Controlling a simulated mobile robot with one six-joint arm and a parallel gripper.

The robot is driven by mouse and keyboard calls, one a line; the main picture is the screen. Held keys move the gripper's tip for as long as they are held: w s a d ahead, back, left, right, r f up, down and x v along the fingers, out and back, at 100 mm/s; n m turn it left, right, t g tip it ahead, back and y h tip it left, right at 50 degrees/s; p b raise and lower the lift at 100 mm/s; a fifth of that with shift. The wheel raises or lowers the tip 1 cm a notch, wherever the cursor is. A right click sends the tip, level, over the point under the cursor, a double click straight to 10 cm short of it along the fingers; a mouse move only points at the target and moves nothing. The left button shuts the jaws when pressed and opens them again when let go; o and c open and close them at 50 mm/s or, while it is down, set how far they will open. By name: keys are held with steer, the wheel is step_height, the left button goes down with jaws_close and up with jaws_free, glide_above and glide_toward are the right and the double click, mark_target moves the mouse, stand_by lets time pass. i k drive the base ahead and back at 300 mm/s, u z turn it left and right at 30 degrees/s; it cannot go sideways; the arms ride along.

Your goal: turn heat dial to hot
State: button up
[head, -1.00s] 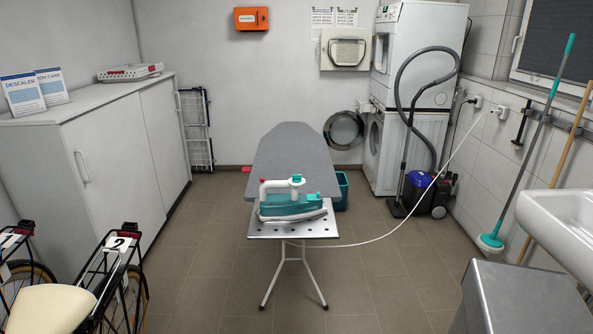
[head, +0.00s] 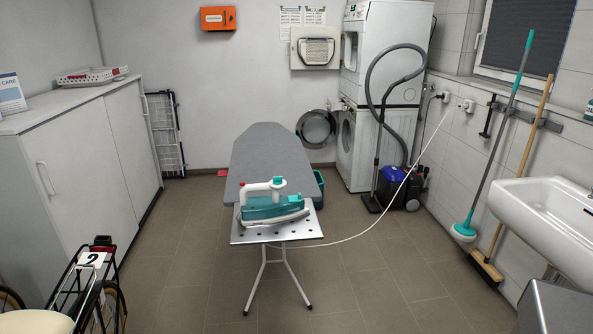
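The stacked dryer (head: 385,50) is the upper white machine at the back right of the room, in the head view. It stands on a lower white machine (head: 372,150) whose round door (head: 317,128) hangs open to the left. A dark display or control area (head: 351,9) shows near the dryer's top left, at the edge of the picture. I cannot make out a heat dial at this size. My gripper is not in view.
An ironing board (head: 262,150) with a teal iron (head: 272,205) stands mid-room, its white cord (head: 385,222) running to the right wall. A vacuum cleaner (head: 398,187) stands before the machines. A sink (head: 545,205) is at right, cabinets (head: 85,160) at left.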

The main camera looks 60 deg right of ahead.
mark_target(277, 180)
steer(key=u, duration=0.55)
steer(key=k, duration=0.15)
steer(key=z, duration=2.3)
steer(key=i, duration=0.55)
steer(key=z, duration=0.1)
steer(key=k, duration=0.55)
steer(key=z, duration=0.05)
